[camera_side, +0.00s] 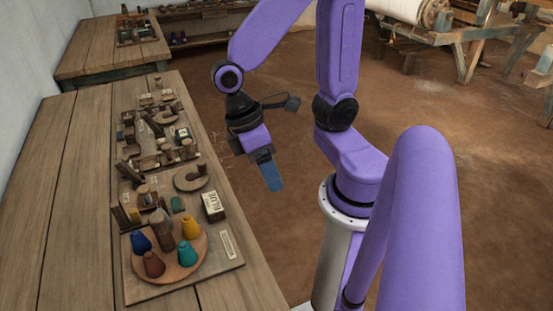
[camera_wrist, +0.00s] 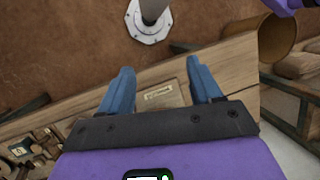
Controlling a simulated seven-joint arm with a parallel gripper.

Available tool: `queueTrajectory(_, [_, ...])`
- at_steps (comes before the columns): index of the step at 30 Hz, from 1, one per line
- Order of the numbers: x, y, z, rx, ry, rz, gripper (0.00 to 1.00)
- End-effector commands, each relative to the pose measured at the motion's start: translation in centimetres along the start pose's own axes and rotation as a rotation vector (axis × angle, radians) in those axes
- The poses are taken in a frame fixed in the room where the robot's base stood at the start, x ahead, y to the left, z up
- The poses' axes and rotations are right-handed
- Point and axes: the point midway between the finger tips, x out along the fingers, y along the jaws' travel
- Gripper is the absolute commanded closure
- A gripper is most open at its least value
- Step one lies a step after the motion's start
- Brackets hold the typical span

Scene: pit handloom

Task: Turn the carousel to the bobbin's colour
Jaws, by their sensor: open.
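The carousel (camera_side: 172,273) is a round wooden disc at the near end of the bench in the side view. Coloured cones stand on it around an upright wooden post (camera_side: 161,229): a blue cone (camera_side: 140,241), a brownish-red cone (camera_side: 154,264), a teal cone (camera_side: 187,253) and a yellow cone (camera_side: 190,228). A small box lettered BLUE (camera_side: 213,206) stands behind and to the right of the disc. I cannot single out a bobbin. My gripper (camera_side: 271,179) hangs above and right of the bench, apart from the carousel. Its blue fingers (camera_wrist: 160,82) are spread and empty in the wrist view.
A pale label plate (camera_side: 228,244) lies on the board right of the disc; a label plate (camera_wrist: 158,93) also shows between my fingers. Several wooden fixtures (camera_side: 160,150) crowd the bench behind the carousel. The bench's left side (camera_side: 70,190) is clear. A loom frame (camera_side: 470,45) stands behind.

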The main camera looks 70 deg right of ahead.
Motion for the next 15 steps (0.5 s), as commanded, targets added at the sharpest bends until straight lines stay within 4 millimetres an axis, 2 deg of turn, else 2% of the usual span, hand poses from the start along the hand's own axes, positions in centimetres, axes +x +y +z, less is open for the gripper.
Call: queueTrajectory(15, [-1.1, -0.5, 2.0, -0.389, 0.244, 0.197, 0.36])
